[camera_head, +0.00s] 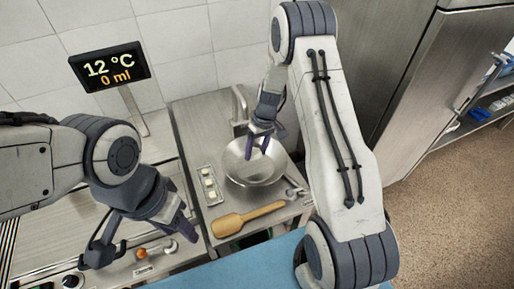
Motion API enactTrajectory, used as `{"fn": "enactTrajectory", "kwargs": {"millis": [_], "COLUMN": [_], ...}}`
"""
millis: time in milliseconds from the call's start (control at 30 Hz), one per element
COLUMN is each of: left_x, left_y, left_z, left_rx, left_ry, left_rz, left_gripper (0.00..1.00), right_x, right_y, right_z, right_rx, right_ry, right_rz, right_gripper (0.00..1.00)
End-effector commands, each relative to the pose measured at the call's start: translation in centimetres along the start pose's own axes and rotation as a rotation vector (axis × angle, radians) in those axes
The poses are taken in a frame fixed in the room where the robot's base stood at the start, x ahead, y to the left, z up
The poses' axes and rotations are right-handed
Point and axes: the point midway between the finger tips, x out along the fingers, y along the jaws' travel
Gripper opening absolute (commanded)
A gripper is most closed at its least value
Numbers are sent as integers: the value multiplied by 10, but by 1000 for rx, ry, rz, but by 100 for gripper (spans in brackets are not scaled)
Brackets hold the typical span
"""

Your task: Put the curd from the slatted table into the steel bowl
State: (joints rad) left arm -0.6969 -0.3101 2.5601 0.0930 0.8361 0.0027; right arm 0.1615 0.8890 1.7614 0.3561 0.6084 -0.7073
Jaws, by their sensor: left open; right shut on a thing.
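The steel bowl (272,172) stands on the steel counter in the middle of the view. My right gripper (257,150) comes down from above, over the inside of the bowl. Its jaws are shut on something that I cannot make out. My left gripper (188,226) is open and points down at the left, apart from the bowl. The slatted table (75,237) seems to be the pale surface at the lower left, partly behind my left arm. I cannot pick out any curd.
A wooden paddle (247,217) lies on the steel counter (190,125) in front of the bowl. A small panel with white knobs (209,184) is left of the bowl. A display (109,67) reads 12 °C and 0 ml. A steel cabinet (400,80) stands at the right.

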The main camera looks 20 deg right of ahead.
Motion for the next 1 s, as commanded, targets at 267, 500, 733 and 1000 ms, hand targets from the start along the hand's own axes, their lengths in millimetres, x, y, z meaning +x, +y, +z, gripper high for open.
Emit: {"fn": "enactTrajectory", "kwargs": {"millis": [267, 500, 733, 1000], "left_x": [15, 14, 14, 14], "left_y": [-1, -1, -1, -1], "left_z": [1, 1, 1, 1], "left_rx": [0, 0, 0, 0], "left_ry": [0, 0, 0, 0], "left_rz": [0, 0, 0, 0], "left_gripper": [50, 50, 50, 50], "right_x": [22, 21, 21, 21], "right_y": [5, 5, 5, 5], "right_z": [0, 0, 0, 0], "right_rx": [0, 0, 0, 0], "right_ry": [1, 1, 1, 1], "right_rz": [1, 1, 1, 1], "right_gripper": [12, 12, 100, 100]}}
